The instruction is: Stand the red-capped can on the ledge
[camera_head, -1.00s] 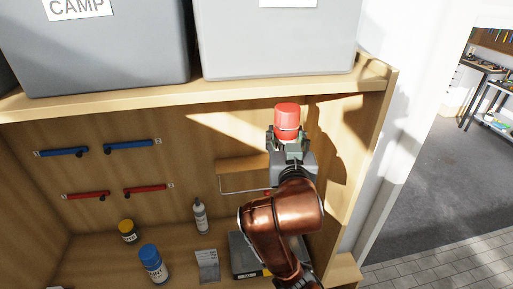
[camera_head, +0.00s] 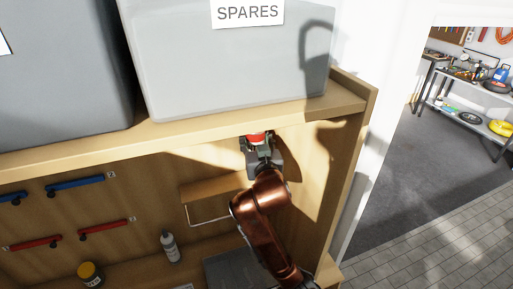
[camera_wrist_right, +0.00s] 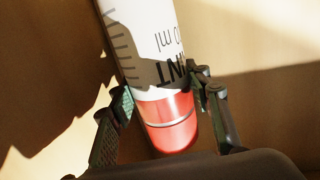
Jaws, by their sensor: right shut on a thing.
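The red-capped can is held in my right gripper (camera_head: 258,146). In the head view only a little of the red can (camera_head: 256,138) shows, just under the front edge of the upper shelf. In the right wrist view the can (camera_wrist_right: 160,45) has a white body with black print and a red end (camera_wrist_right: 172,132) close to the gripper. The gripper's fingers (camera_wrist_right: 160,108) are shut on either side of it. The small wooden ledge (camera_head: 212,188) is on the back panel, below and left of the gripper. My left gripper is not in view.
The upper shelf edge (camera_head: 215,128) runs close above the can and carries a grey bin (camera_head: 230,75) labelled SPARES. A wire rail (camera_head: 208,221) hangs below the ledge. A white bottle (camera_head: 169,246) and a yellow-topped jar (camera_head: 91,273) stand lower left. The side panel (camera_head: 347,165) is at right.

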